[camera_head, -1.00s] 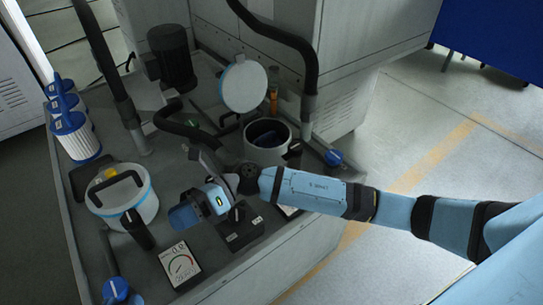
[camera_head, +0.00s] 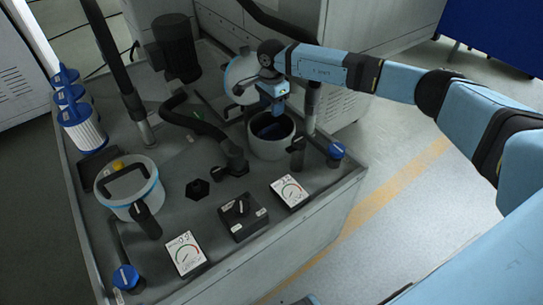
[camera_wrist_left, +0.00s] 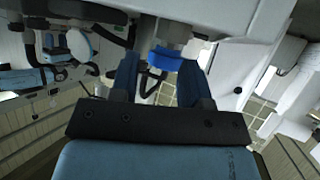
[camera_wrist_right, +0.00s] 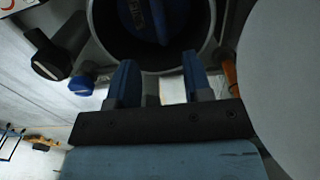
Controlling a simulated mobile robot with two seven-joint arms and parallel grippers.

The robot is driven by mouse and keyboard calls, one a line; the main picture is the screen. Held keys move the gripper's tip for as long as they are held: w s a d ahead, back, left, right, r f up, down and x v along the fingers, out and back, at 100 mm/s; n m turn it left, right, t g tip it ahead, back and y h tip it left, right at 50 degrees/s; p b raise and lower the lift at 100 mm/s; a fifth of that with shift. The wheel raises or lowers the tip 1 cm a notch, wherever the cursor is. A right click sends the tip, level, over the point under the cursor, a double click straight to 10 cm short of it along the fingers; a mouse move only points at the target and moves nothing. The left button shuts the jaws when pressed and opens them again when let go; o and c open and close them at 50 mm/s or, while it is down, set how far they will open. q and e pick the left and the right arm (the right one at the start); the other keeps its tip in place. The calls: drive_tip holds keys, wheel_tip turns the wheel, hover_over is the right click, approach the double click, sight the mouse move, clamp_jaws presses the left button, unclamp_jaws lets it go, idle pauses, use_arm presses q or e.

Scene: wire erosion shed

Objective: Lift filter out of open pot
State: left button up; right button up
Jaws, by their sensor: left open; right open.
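The open pot (camera_head: 272,150) is a pale round pot in the middle of the bench, its white lid (camera_head: 238,72) tilted up behind it. The dark blue filter (camera_head: 268,130) sits inside the pot. Its blue top also shows in the right wrist view (camera_wrist_right: 143,15). My right gripper (camera_head: 275,106) is open and empty, just above the pot's mouth and pointing down. In the right wrist view its fingers (camera_wrist_right: 159,78) overlap the near rim, apart from the filter. My left gripper (camera_wrist_left: 158,78) is open and empty, with a blue knob beyond its fingers.
A closed pot (camera_head: 132,190) with a black handle stands at the left. White filters with blue caps (camera_head: 82,130) stand at the far left. Gauges (camera_head: 290,192), a switch box (camera_head: 243,215), a blue knob (camera_head: 336,150) and a black hose (camera_head: 200,127) surround the open pot.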

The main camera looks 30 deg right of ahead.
sight(270, 127)
use_arm(q)
drive_tip(key=shift+w+d+r+t+b, duration=0.1)
drive_tip(key=shift+w+d+t+b, duration=0.25)
drive_tip(key=shift+b, duration=0.4)
use_arm(e)
wheel_tip(270, 127, down, 4)
drive_tip(key=shift+r, duration=0.1)
use_arm(q)
drive_tip(key=shift+w+d+r+h+b, duration=0.2)
drive_tip(key=shift+r+h+b, duration=0.1)
drive_tip(key=shift+r, duration=0.15)
use_arm(e)
drive_tip(key=shift+a+f, duration=0.1)
drive_tip(key=shift+f, duration=0.45)
drive_tip(key=f+b, duration=0.2)
drive_tip(key=f, duration=0.2)
drive_tip(key=shift+a+f+b, duration=0.25)
drive_tip(key=shift+b, duration=0.15)
use_arm(q)
wheel_tip(270, 127, up, 6)
drive_tip(key=w+d+t+h, duration=0.1)
drive_tip(key=d+t+h, duration=0.1)
drive_tip(key=t, duration=0.1)
drive_tip(key=shift+w+d, duration=0.25)
drive_tip(key=shift+d, duration=0.05)
use_arm(e)
clamp_jaws()
use_arm(q)
drive_tip(key=shift+f, duration=0.15)
